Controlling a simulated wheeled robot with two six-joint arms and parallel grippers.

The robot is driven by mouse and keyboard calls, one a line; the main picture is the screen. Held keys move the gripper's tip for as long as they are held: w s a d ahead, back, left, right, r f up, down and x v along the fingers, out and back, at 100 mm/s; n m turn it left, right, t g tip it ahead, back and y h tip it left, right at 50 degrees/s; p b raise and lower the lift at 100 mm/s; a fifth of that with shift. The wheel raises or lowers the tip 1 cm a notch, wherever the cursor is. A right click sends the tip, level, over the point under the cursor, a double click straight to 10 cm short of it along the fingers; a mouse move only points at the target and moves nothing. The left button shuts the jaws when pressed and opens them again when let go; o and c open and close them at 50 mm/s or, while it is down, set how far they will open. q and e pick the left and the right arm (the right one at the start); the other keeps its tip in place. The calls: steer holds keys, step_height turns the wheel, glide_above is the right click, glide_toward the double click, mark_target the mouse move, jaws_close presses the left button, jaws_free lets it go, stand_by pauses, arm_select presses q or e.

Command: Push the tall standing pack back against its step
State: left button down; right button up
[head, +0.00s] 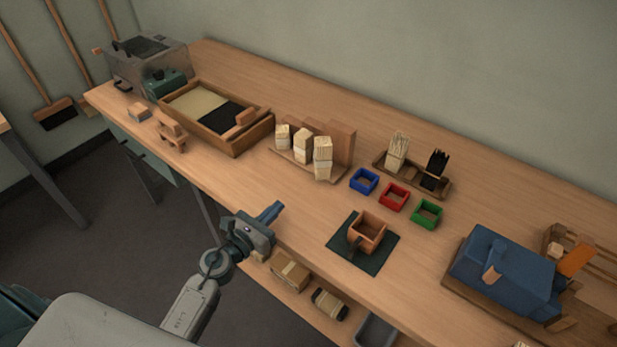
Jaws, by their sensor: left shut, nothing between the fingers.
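Three pale bristle packs stand in a row on a wooden stepped stand (345,146) near the middle of the bench. The left pack (282,137) looks the shortest, and the middle pack (302,146) is taller. The right pack (322,160) looks tallest and stands nearer the front edge of the stand; whether it touches the step behind it I cannot tell. My left gripper (272,212) is shut and empty over the front edge of the bench, in front of the stand and apart from the packs. My right gripper is not in view.
Blue (364,176), red (394,192) and green (427,210) boxes lie right of the stand, before a rack (440,190) of bristle bundles. A wooden box (369,227) sits on a green mat (379,260). A divided tray (232,145) lies left. Bench between gripper and stand is clear.

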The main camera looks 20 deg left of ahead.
arm_select(q)
steer(key=shift+w+d, duration=0.15)
steer(key=shift+w, duration=0.05)
steer(key=p, duration=0.3)
glide_toward(316, 172)
steer(key=x, duration=0.5)
steer(key=shift+w+r, duration=0.15)
steer(key=shift+w, duration=0.05)
steer(key=shift+w+d, duration=0.15)
steer(key=shift+w, duration=0.55)
